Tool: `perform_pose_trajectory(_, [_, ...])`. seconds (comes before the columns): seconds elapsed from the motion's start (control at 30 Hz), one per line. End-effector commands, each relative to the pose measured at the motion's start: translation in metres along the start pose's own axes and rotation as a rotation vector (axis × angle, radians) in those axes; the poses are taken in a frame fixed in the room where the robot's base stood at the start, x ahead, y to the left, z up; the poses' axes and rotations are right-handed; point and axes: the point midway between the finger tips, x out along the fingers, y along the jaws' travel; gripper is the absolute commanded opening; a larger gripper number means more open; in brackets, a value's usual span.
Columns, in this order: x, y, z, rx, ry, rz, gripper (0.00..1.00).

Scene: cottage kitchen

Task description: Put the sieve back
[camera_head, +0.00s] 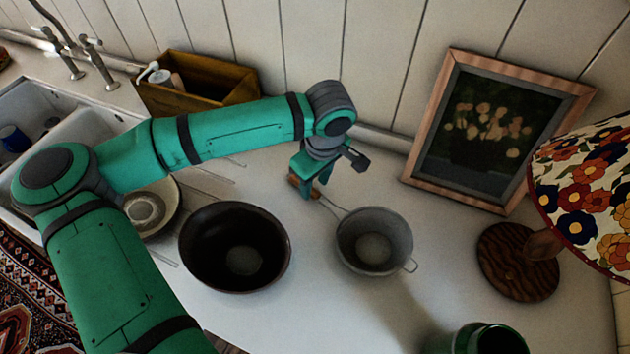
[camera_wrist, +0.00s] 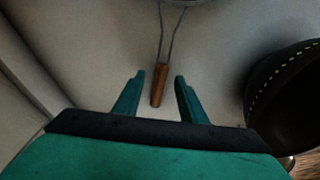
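The sieve (camera_head: 374,241) is a grey mesh bowl with a wire shaft and a wooden handle, resting on the white counter right of the dark bowl. My gripper (camera_head: 310,190) is above the handle end, pointing down, with its far side partly hidden by the wrist. In the wrist view, my gripper (camera_wrist: 161,80) is open, with the sieve's wooden handle (camera_wrist: 159,86) showing between its two green fingers and a gap on each side. The sieve's bowl is mostly cut off at the top of that view.
A dark brown bowl (camera_head: 212,260) stands left of the sieve. A wooden box (camera_head: 222,88) stands by the wall. A framed picture (camera_head: 444,140), a floral lamp (camera_head: 590,190) and a green pot (camera_head: 466,342) are at the right. The sink (camera_head: 90,130) is at the left.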

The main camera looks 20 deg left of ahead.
Motion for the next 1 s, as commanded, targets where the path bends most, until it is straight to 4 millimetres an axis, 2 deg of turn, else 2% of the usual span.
perform_pose_trajectory(0.2, [-0.002, 0.0, 0.0, 0.0, 0.0, 0.0, 0.38])
perform_pose_trajectory(0.33, [-0.015, 0.0, -0.002, 0.0, 0.003, 0.001, 0.38])
perform_pose_trajectory(0.73, [-0.092, 0.001, -0.002, 0.0, 0.004, 0.002, 0.38])
perform_pose_trajectory(0.9, [-0.114, 0.0, -0.001, 0.0, 0.002, 0.0, 0.38])
perform_pose_trajectory(1.0, [-0.121, 0.0, -0.001, 0.0, 0.001, 0.0, 0.38])
